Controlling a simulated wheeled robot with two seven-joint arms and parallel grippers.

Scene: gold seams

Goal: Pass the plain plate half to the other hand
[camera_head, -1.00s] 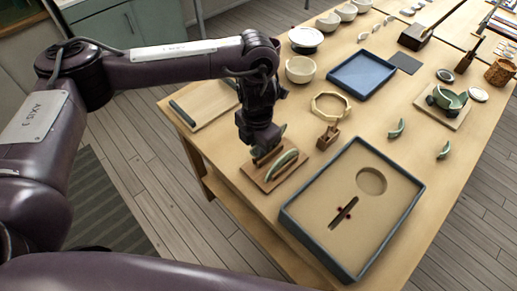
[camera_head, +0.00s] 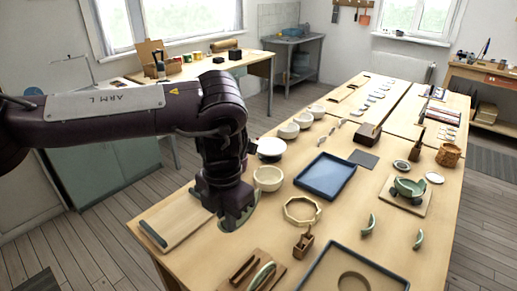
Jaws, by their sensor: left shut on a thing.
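My left gripper (camera_head: 233,212) hangs over the table, left of the wooden octagonal ring. It is shut on a grey-green plate half (camera_head: 248,209), which is mostly hidden by the jaws and seems to be above the table surface. Another green plate half (camera_head: 262,276) stands in the wooden rack (camera_head: 231,282) at the bottom edge, beside an empty dark slot. My right gripper is not in view.
A white bowl (camera_head: 268,178) stands just behind the left gripper, and the octagonal ring (camera_head: 302,211) and a small wooden block (camera_head: 303,246) are to its right. A blue tray (camera_head: 326,176) lies farther back. A wooden board (camera_head: 178,222) lies at left.

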